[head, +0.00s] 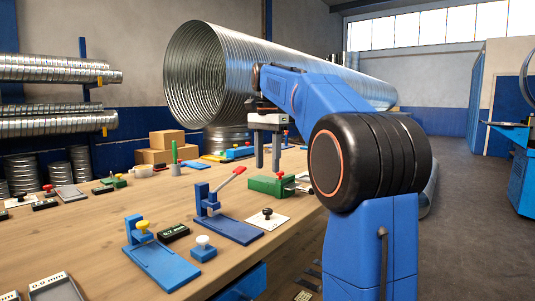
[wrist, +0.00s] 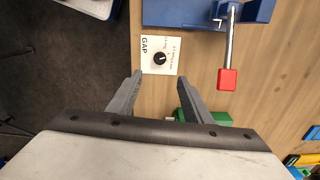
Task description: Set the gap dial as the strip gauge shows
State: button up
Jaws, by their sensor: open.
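The gap dial, a black knob on a white plate (head: 268,219), lies on the bench just right of a blue lever stand. In the wrist view the dial (wrist: 160,58) shows the word GAP and small scale marks, too small to read; a white pointer line shows on the knob. A small black readout (head: 173,233), apparently the strip gauge's, stands beside a blue fixture with a yellow knob (head: 143,226); it seems to read 0.7 mm. My gripper (head: 267,168) is open and empty above the bench. In the wrist view its fingertips (wrist: 160,80) are either side of the dial's near edge.
The blue stand with a red-tipped lever (head: 222,185) is close to the dial; its red grip (wrist: 228,79) shows in the wrist view. A green block (head: 271,186) lies behind the dial. A blue block with a white knob (head: 203,248) is in front.

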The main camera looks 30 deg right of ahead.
jog(key=shift+r, duration=1.25)
jog(key=s+a+f+n+t, duration=0.1)
jog(key=s+a+f+n, duration=0.4)
jog(key=s+f, duration=0.5)
jog(key=s+a+f+n+t, duration=0.2)
jog(key=s+a+f+n, duration=0.3)
jog(key=s+f, duration=0.5)
jog(key=s+a+f+n+t, duration=0.1)
jog(key=s+a+f+n, duration=0.4)
jog(key=s+f, duration=0.5)
notch_tip(320, 180, down, 3)
jog(key=shift+s+a+r+t, duration=0.1)
jog(key=shift+s+a+t, duration=0.25)
jog(key=shift+t, duration=0.05)
